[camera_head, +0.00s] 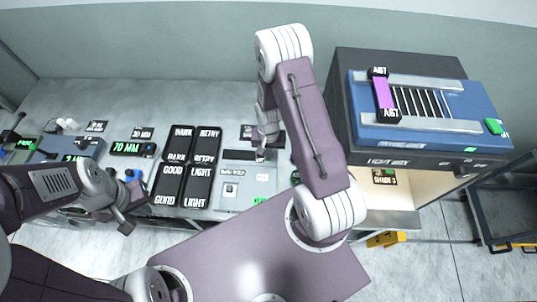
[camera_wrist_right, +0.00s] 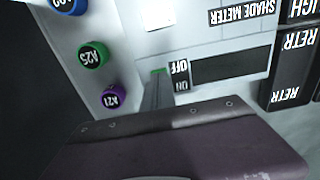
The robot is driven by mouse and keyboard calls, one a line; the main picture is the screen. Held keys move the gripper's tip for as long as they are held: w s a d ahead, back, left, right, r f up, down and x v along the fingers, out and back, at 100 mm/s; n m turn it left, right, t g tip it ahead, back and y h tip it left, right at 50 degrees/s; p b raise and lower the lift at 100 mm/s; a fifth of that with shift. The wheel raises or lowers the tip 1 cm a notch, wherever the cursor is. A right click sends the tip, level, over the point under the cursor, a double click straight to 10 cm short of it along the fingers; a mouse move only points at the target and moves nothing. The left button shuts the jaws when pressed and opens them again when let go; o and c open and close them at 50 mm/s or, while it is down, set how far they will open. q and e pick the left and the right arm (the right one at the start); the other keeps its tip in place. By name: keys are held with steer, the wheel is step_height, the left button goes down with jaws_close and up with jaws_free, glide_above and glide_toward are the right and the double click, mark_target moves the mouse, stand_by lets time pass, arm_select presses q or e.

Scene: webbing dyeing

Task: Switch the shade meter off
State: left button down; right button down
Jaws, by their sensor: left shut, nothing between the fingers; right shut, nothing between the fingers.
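The shade meter (camera_head: 244,192) is a flat grey panel on the bench in the head view. In the right wrist view its face (camera_wrist_right: 212,42) appears upside down, with a dark display (camera_wrist_right: 230,66) and OFF and ON labels (camera_wrist_right: 181,75). A small green part (camera_wrist_right: 158,71) shows beside those labels, mostly hidden by my right gripper. My right gripper (camera_head: 262,153) is shut and empty, its fingers (camera_wrist_right: 156,92) right beside the labels; contact cannot be told. My left gripper (camera_head: 122,214) is shut and empty over the bench's front left.
Black label tiles (camera_head: 186,165) lie left of the meter. Green (camera_wrist_right: 92,54) and purple (camera_wrist_right: 114,97) round tagged pieces lie beside it in the wrist view. A light box (camera_head: 400,160) with a blue unit (camera_head: 440,130) on top stands at right.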

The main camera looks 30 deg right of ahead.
step_height(320, 180, up, 7)
steer(key=p, duration=0.6)
stand_by(0.4)
steer(key=w+a+r+n+t+b, duration=0.1)
steer(key=w+a+r+t+b, duration=0.3)
steer(key=b, duration=0.6)
steer(key=s+n+g+b, duration=0.2)
steer(key=s+n+b, duration=0.2)
steer(key=s, duration=0.8)
steer(key=shift+s+a+f+n+g, duration=0.15)
steer(key=shift+a+f+n+g, duration=0.15)
steer(key=shift+a+n+g, duration=0.15)
steer(key=shift+s, duration=0.1)
